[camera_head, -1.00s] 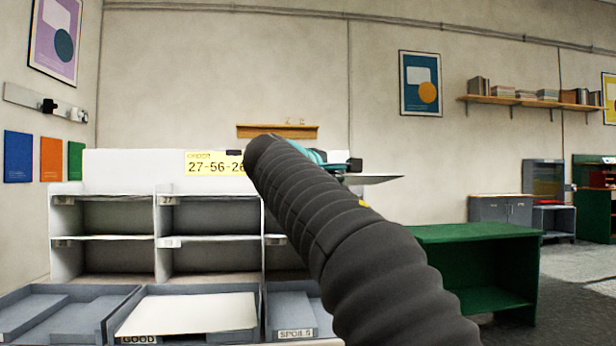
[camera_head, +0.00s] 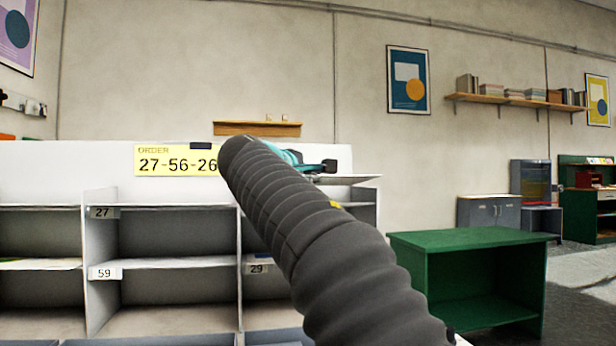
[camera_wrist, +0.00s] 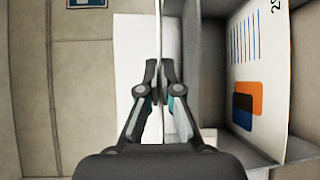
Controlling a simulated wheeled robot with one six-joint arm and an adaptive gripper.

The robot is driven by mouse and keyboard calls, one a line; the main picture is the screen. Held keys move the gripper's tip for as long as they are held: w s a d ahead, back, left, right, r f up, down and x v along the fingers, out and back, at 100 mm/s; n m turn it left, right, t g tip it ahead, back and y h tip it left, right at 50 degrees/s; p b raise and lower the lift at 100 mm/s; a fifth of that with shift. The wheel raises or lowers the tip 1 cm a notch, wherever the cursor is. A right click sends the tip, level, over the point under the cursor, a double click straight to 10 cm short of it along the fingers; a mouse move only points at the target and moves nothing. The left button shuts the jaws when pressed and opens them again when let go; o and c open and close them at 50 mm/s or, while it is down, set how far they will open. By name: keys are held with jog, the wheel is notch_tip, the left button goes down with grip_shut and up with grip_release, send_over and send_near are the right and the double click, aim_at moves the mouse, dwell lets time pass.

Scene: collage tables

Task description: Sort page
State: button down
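My gripper (camera_wrist: 160,84) is shut on a thin pale page (camera_wrist: 181,118), seen nearly edge-on in the wrist view. In the head view my arm hides most of the gripper (camera_head: 322,166); a pale sheet edge (camera_head: 352,180) shows beside it. The white sorting rack (camera_head: 166,208) stands ahead, with open compartments labelled 27 (camera_head: 103,212), 59 (camera_head: 104,273) and 29 (camera_head: 257,268). A yellow order card (camera_head: 177,160) reads 27-56-26, its right end hidden by my arm. In the wrist view, a printed page (camera_wrist: 252,65) with blue lines and orange and dark blocks lies in a compartment on the right.
A green table (camera_head: 470,241) stands right of the rack, with open floor (camera_head: 585,300) beyond it. Grey cabinets (camera_head: 493,212) stand farther back. A wooden wall shelf (camera_head: 515,100) holds books. Compartment walls (camera_wrist: 208,60) are close to my gripper's right in the wrist view.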

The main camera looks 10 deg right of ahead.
jog(key=shift+w, duration=0.45)
jog(key=w, duration=0.1)
jog(key=w+p, duration=0.1)
jog(key=shift+w+f, duration=0.2)
jog(key=shift+w, duration=0.1)
notch_tip(320, 180, down, 5)
jog(key=b, duration=0.4)
jog(key=shift+w+f, duration=0.1)
jog(key=shift+f, duration=0.1)
jog(key=c, duration=1.2)
grip_release()
jog(key=shift+c, duration=0.2)
